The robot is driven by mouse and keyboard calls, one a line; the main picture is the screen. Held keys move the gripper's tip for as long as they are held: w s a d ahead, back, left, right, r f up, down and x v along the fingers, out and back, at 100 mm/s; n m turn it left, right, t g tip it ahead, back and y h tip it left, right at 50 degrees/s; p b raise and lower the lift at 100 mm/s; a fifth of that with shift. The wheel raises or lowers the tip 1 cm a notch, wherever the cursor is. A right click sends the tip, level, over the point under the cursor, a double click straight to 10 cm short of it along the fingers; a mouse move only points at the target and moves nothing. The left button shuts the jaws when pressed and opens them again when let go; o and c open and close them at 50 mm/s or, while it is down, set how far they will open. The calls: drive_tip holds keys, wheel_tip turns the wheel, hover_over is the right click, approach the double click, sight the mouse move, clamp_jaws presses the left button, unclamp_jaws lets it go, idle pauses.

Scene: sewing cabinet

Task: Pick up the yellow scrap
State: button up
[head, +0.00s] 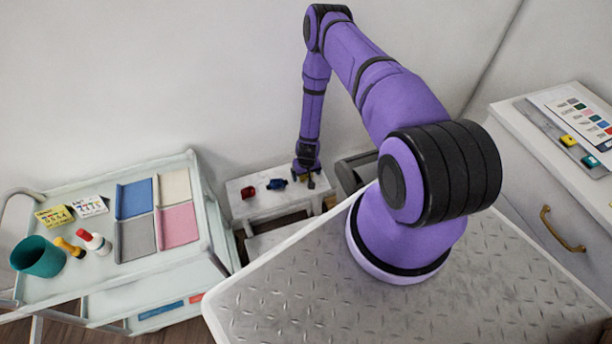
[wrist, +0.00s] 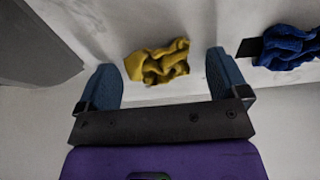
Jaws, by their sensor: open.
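The yellow scrap (wrist: 158,62) is a crumpled piece of cloth on a pale surface in the wrist view. It lies between and a little beyond the two fingertips of my gripper (wrist: 163,72). My gripper is open, with nothing held between its fingers. In the head view my gripper (head: 309,180) is low over the right part of a small white stool or table (head: 240,207). The yellow scrap cannot be made out in the head view, where my gripper and wrist cover that spot.
A blue crumpled cloth (wrist: 290,48) lies right of my gripper in the wrist view; it also shows in the head view (head: 276,184), beside a red one (head: 248,192). A dark grey bin (head: 352,172) stands close on the right. A white trolley (head: 100,270) is at left.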

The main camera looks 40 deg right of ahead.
drive_tip(key=c, duration=1)
drive_tip(key=shift+c, duration=0.3)
